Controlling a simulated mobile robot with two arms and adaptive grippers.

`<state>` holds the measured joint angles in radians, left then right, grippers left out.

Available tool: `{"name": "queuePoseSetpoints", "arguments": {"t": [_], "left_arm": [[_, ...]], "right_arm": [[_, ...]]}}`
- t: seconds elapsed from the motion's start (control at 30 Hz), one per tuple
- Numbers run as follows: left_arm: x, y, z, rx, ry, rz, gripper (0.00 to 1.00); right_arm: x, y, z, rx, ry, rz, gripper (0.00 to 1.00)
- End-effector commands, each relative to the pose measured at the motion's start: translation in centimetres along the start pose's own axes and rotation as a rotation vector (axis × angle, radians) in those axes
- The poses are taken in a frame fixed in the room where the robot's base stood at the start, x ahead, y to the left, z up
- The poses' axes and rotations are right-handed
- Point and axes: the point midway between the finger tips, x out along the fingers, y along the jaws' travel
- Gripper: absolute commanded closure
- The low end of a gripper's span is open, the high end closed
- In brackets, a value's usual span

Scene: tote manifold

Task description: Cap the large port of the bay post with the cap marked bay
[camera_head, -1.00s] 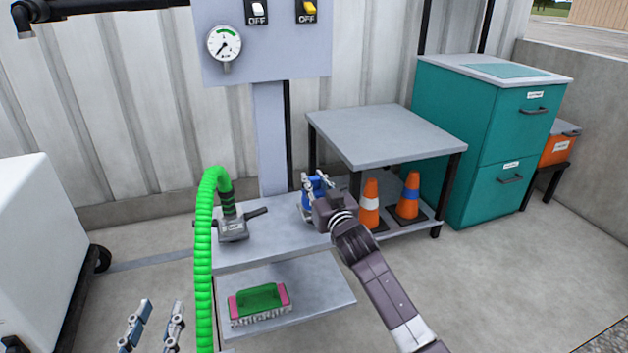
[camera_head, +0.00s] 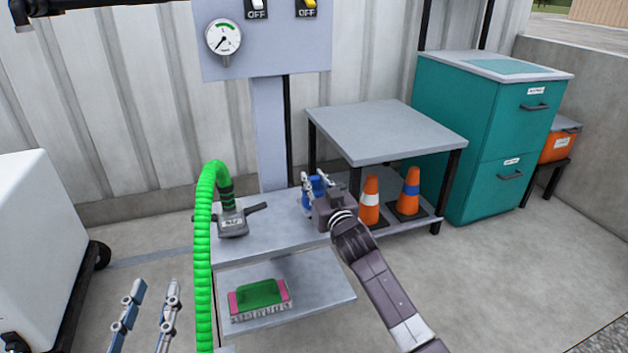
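A grey fitting (camera_head: 237,223) with a side handle stands on the upper shelf of the workstation, with a green hose (camera_head: 205,250) joined to its top. I cannot tell if it is the bay post, and I can read no "bay" mark or make out a large port. My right gripper (camera_head: 316,192) is over the right end of that shelf, right of the fitting. Blue shows between its fingers; I cannot tell if that is a held object or finger parts. My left gripper (camera_head: 147,308) is open and empty at the lower left, its fingers apart, well away from the shelf.
A green and pink brush-like block (camera_head: 259,294) lies on the lower shelf (camera_head: 325,285). A grey table (camera_head: 385,130) with two orange cones (camera_head: 369,202) beneath stands behind my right arm. A gauge panel (camera_head: 275,60) rises behind. A white cart (camera_head: 40,240) is at left; a teal cabinet (camera_head: 490,140) at right.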

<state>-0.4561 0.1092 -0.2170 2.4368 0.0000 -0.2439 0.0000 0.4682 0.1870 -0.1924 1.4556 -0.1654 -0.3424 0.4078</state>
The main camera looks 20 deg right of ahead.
Motion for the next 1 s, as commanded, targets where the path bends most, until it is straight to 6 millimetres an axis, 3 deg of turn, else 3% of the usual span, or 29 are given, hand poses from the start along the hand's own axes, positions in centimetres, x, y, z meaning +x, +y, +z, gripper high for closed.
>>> {"name": "queuePoseSetpoints", "arguments": {"t": [0.17, 0.57, 0.77, 1.0], "left_arm": [[0.0, 0.0, 0.0, 0.000, 0.000, 0.000, 0.68], [0.0, 0.0, 0.0, 0.000, -0.001, 0.000, 0.68], [0.0, 0.0, 0.0, 0.000, -0.001, 0.000, 0.68], [0.0, 0.0, 0.0, 0.000, -0.001, 0.000, 0.68]], "right_arm": [[0.0, 0.0, -0.1, 0.000, 0.002, 0.000, 0.59], [-0.6, 0.0, 0.1, 0.000, -0.002, 0.000, 0.59], [-3.2, 0.0, 0.1, 0.000, -0.001, -0.001, 0.59], [-7.5, 0.0, 0.1, 0.001, 0.000, -0.001, 0.59]]}}
